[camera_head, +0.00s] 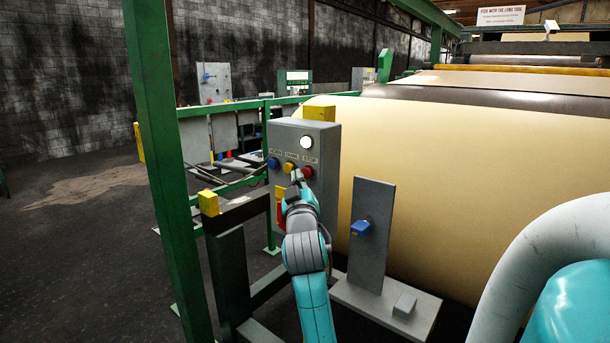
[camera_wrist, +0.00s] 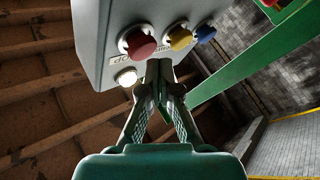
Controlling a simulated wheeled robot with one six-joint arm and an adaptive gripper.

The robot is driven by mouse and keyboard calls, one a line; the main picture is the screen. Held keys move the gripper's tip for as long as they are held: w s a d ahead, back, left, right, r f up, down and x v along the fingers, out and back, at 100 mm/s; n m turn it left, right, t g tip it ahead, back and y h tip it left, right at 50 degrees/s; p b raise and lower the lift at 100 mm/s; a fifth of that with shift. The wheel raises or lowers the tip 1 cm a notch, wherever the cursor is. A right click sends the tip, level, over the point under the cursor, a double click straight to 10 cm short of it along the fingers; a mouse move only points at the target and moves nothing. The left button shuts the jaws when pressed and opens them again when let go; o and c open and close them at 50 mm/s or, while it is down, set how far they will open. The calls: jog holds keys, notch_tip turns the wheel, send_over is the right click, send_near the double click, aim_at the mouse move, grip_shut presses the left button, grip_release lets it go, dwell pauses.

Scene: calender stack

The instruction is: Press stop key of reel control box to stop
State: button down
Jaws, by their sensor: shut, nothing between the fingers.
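The grey reel control box (camera_head: 326,146) stands upright left of the big roll. Its face has a row of blue (camera_head: 273,163), yellow (camera_head: 289,167) and red (camera_head: 308,172) buttons, with a STOP label above the red one and a lit white lamp (camera_head: 306,142) higher up. My gripper (camera_head: 297,176) is shut and empty, close in front of the red and yellow buttons. In the wrist view the box appears inverted; the fingertips (camera_wrist: 159,66) lie beside the red button (camera_wrist: 137,41). I cannot tell whether they touch the box.
A large cream roll (camera_head: 430,180) fills the right. A grey upright plate with a blue knob (camera_head: 361,227) stands right of my arm. A green post (camera_head: 165,160) and a dark frame with a yellow block (camera_head: 208,203) stand left. Open floor lies at far left.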

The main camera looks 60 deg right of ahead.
jog(key=shift+w+a, duration=0.1)
jog(key=shift+a, duration=0.15)
jog(key=shift+w+a, duration=0.2)
jog(key=shift+a, duration=0.6)
jog(key=shift+w+a, duration=0.15)
jog(key=shift+a, duration=0.6)
jog(key=shift+w+a, duration=0.2)
jog(key=shift+a, duration=0.6)
